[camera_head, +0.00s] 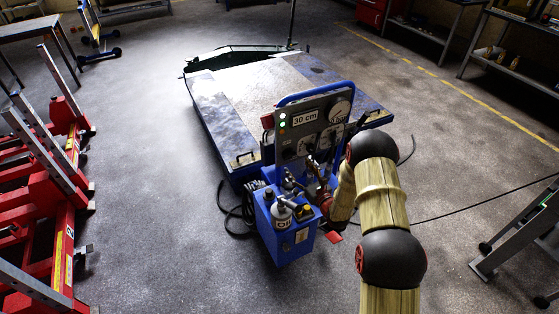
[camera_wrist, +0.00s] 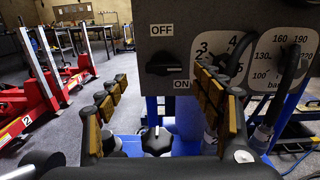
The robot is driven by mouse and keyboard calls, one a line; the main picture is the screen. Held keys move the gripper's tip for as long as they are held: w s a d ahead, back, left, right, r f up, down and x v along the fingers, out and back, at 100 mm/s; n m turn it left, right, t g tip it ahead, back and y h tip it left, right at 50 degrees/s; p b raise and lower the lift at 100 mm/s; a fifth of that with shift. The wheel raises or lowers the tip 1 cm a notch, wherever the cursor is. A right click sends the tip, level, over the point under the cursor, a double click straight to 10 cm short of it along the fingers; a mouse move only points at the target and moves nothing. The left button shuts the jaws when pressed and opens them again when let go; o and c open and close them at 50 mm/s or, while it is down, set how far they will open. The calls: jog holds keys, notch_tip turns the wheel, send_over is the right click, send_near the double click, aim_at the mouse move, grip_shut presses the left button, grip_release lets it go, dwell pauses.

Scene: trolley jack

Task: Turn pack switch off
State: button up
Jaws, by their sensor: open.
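The pack switch (camera_wrist: 168,68) is a black rotary knob on a grey panel (camera_wrist: 205,18) in the wrist view. An OFF label (camera_wrist: 161,29) is above it and an ON label (camera_wrist: 181,84) is below right. The knob's pale mark points right, roughly level, on the ON side. My gripper (camera_wrist: 162,84) is open, its padded fingers to the left and right of the knob in the picture and apart from it. Nothing is between the fingers. In the head view the panel (camera_head: 318,106) stands on the blue trolley unit, and my arm hides part of it.
A gauge dial (camera_wrist: 285,60) and hoses are right of the switch. A black star knob (camera_wrist: 156,140) is below, on the blue unit. An oil bottle (camera_head: 282,214) stands in a blue box (camera_head: 290,245). Red stands (camera_head: 62,200) are at left. Floor between is clear.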

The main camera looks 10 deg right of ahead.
aim_at(291, 158)
jog(key=shift+h, duration=0.3)
jog(key=shift+f+b+x, duration=0.2)
jog(key=shift+b+x, duration=0.25)
jog(key=shift+x, duration=1.45)
jog(key=shift+f+b+x, duration=0.2)
jog(key=shift+b+x, duration=0.2)
jog(key=shift+x, duration=1.55)
jog(key=shift+d, duration=0.2)
jog(key=shift+c, duration=1)
jog(key=c, duration=1)
jog(key=shift+o, duration=0.2)
